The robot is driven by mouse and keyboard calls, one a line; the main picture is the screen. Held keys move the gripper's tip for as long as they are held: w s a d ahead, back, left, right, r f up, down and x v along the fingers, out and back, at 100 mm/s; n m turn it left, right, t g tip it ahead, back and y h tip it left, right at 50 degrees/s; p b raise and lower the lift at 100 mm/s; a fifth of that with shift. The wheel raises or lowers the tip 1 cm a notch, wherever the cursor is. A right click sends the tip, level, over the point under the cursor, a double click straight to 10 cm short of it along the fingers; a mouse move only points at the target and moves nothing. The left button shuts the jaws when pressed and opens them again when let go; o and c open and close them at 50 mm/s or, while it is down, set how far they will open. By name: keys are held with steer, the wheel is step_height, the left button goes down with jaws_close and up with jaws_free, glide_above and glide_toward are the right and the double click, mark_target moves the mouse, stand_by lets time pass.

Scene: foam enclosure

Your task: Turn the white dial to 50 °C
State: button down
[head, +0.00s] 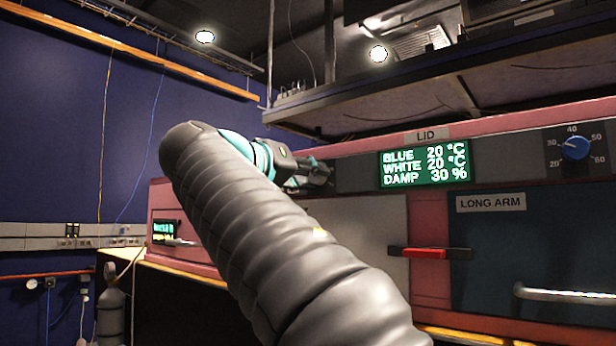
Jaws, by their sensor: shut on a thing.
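My gripper (318,174) reaches the dark panel strip left of the display, its jaws closed at the place where a dial would sit. The white dial itself is hidden behind the gripper and cannot be seen. The green display (424,162) reads BLUE 20 °C, WHITE 20 °C, DAMP 30 %. The blue dial (575,148) sits on its black scale plate at the right, clear of my gripper.
A red and black latch (430,253) is below the display. A LONG ARM door (540,240) with a metal handle (565,294) is at the right. A shelf (430,95) overhangs the pink enclosure. A gas cylinder (111,305) stands at the left.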

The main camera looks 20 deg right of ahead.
steer(key=c, duration=0.9)
jaws_free()
steer(key=shift+d, duration=0.1)
steer(key=v, duration=1.2)
